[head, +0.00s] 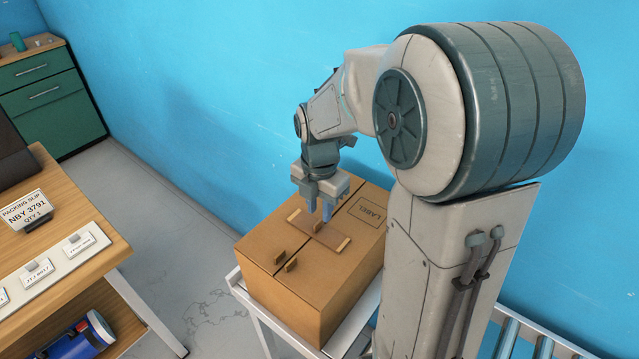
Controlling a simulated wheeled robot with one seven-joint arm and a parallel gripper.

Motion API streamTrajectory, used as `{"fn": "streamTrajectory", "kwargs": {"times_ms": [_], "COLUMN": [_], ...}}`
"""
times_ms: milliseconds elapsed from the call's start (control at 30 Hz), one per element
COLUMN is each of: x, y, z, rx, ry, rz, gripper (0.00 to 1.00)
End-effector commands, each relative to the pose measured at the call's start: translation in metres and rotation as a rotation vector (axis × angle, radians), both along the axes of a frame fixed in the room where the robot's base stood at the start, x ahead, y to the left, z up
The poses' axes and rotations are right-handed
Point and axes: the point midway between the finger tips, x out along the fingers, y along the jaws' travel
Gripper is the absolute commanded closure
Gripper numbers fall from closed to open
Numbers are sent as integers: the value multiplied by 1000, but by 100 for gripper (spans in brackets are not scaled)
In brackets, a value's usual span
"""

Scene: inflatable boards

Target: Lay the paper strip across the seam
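A brown paper strip (322,236) with paler ends lies on or just above the box top, running crosswise over the seam's line. My gripper (320,215) points down at the strip's middle, its fingertips at or very near it. Whether the fingers grip the strip, and whether the strip is flat on the cardboard, I cannot tell. The fingers hide part of the strip and seam.
A printed LABEL outline (369,211) is on the box top. A wooden table (60,255) at left bears a packing slip sign (25,212) and a white board with small cards (60,264). Green drawers (50,95) stand at the back left. A roller conveyor (530,340) is at lower right.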

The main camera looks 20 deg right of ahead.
Motion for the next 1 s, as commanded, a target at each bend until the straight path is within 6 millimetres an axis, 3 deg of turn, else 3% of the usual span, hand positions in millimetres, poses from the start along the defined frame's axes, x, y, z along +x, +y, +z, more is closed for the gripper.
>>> {"fn": "streamTrajectory", "kwargs": {"times_ms": [100, 300, 567, 767, 1000], "x": [1, 1, -2, -22, -60], "y": [0, 0, 0, 1, 1], "z": [29, 68, 90, 93, 91], "rx": [-1, -1, -1, -4, 30], "ry": [-8, -4, -5, -41, -106], "rz": [-1, 0, -26, -313, -872], "gripper": [74, 74, 74, 74, 74]}}
